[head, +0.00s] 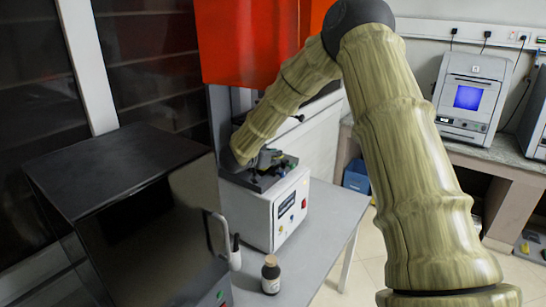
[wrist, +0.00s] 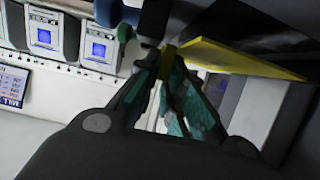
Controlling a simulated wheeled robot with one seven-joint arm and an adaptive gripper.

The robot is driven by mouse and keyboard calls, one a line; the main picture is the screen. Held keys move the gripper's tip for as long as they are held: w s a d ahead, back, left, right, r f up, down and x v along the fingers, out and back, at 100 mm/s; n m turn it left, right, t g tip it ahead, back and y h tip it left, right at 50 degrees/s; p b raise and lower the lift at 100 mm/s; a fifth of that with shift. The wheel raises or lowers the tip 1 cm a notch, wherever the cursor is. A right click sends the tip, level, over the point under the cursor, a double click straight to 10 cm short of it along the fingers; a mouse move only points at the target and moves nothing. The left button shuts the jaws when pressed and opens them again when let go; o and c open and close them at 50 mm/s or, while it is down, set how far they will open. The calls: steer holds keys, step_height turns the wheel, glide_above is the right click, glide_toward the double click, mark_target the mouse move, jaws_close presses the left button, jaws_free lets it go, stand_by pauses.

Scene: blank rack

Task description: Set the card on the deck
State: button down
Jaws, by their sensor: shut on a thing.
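My gripper (head: 265,158) is low over the black deck (head: 258,185) on top of a white instrument box (head: 288,212). In the wrist view my gripper (wrist: 166,60) has its dark teal fingers closed together at the tips. A small yellow piece, which I take to be part of the card (wrist: 168,51), shows between the fingertips. Most of the card is hidden, and I cannot tell whether it touches the deck. In the wrist view a dark plate with a yellow edge lies just right of the fingertips.
The white box stands on a grey table (head: 325,215). A dark glossy cabinet (head: 125,190) stands to its left. An orange panel (head: 250,40) hangs above. A bench with a blue-screened machine (head: 468,95) is at right.

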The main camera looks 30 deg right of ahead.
steer(key=shift+w+f, duration=0.15)
steer(key=shift+f, duration=0.35)
steer(key=c, duration=1.7)
jaws_free()
steer(key=shift+o, duration=1.2)
steer(key=shift+a+f, duration=0.1)
steer(key=shift+s+f, duration=0.1)
steer(key=shift+s, duration=0.1)
